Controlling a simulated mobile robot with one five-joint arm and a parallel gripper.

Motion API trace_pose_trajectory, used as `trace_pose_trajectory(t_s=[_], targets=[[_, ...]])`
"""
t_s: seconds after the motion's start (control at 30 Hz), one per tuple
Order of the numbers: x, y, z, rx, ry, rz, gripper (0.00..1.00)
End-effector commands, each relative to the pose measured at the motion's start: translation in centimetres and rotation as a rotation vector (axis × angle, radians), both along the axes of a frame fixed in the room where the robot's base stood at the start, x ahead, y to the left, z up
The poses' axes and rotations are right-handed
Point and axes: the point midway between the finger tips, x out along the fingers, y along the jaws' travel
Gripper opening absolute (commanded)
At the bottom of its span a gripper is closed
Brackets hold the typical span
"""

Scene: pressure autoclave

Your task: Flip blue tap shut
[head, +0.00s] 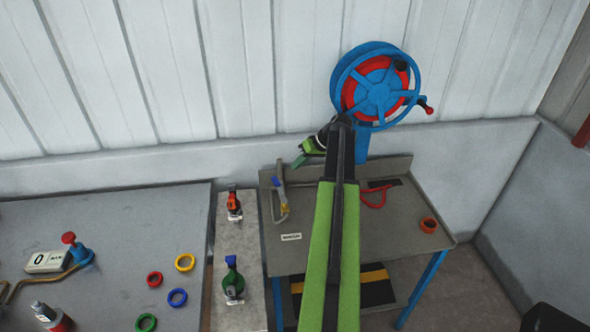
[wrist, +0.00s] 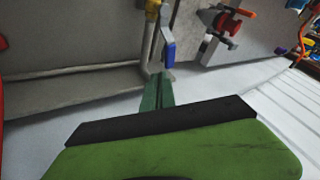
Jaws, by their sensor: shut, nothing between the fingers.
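The blue tap lever (head: 280,175) is on a bent grey pipe (head: 281,193) with a yellow fitting (head: 285,208), at the left of the grey table. In the wrist view the blue lever (wrist: 168,46) runs roughly alongside the pipe (wrist: 150,48), below the yellow fitting (wrist: 153,8). My gripper (head: 299,163) is to the right of the lever in the head view, its green fingers together and empty. In the wrist view the gripper tip (wrist: 164,79) appears just below the lever's end; I cannot tell whether they touch.
Red (head: 234,204) and green (head: 232,281) devices stand on the narrow bench left.

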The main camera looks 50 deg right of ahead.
Motion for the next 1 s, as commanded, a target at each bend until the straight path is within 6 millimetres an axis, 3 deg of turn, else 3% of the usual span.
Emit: trace_pose_trajectory(t_s=[0.03, 0.2, 0.4, 1.0], targets=[[0.5, 0.3, -1.3, 0.0, 0.0, 0.002, 0.0], [2.2, 1.1, -4.2, -0.001, 0.0, 0.002, 0.0], [4.1, 2.1, -6.8, -0.001, 0.0, 0.002, 0.0], [5.5, 3.3, -6.8, 0.0, 0.001, 0.039, 0.0]])
